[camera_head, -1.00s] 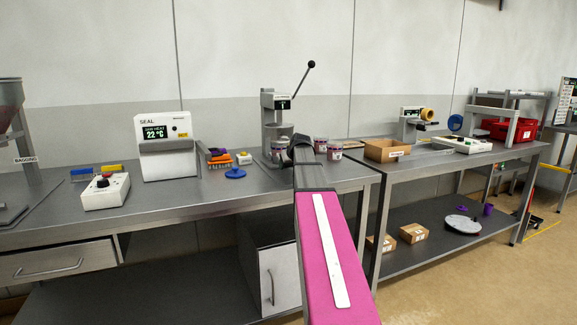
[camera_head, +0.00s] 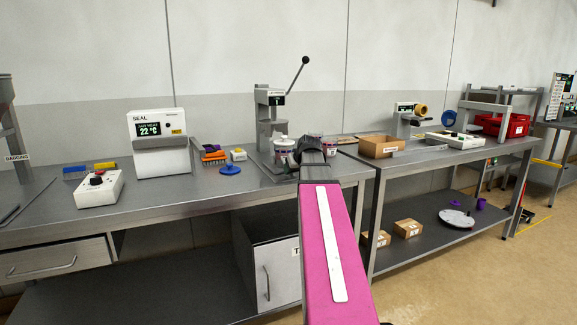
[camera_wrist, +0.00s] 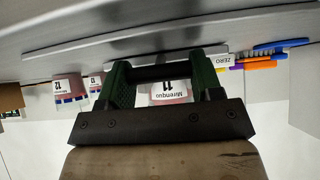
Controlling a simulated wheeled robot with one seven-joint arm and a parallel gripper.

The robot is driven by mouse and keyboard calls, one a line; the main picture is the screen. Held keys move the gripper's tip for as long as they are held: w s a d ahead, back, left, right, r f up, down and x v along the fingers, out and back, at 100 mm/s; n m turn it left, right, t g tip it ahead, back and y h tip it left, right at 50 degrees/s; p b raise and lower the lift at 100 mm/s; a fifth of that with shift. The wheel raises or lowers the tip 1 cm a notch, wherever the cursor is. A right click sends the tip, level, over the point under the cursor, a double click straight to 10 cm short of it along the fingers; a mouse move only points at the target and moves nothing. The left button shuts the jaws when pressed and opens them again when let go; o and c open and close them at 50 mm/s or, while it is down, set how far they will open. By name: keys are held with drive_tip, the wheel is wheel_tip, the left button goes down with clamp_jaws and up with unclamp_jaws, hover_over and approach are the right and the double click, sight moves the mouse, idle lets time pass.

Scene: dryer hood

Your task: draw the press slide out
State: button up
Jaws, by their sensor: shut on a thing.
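The press (camera_head: 270,120), a grey stand with a black-knobbed lever, stands on the bench's right part. A light-topped pot (camera_head: 282,143) shows at its lower front. My gripper (camera_head: 308,150) is in front of the press, to the right of that pot, and my pink arm hides part of the press's base and slide. In the wrist view my gripper's green fingers (camera_wrist: 160,84) stand apart with a dark bar (camera_wrist: 160,73) across between them, apparently the slide's handle. A pot labelled 11 (camera_wrist: 168,92) shows beyond, between the fingers. The slide's exact position is hidden.
A cardboard box (camera_head: 382,147) stands to the right on the neighbouring bench. More labelled pots (camera_wrist: 68,88) are close beside my gripper in the wrist view.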

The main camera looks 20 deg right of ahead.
drive_tip(key=s, duration=0.6)
drive_tip(key=o, duration=1.3)
drive_tip(key=shift+s+d, duration=0.1)
drive_tip(key=shift+s, duration=0.05)
drive_tip(key=v, duration=1)
drive_tip(key=shift+s+r, duration=0.25)
drive_tip(key=shift+r, duration=0.05)
drive_tip(key=shift+f, duration=0.1)
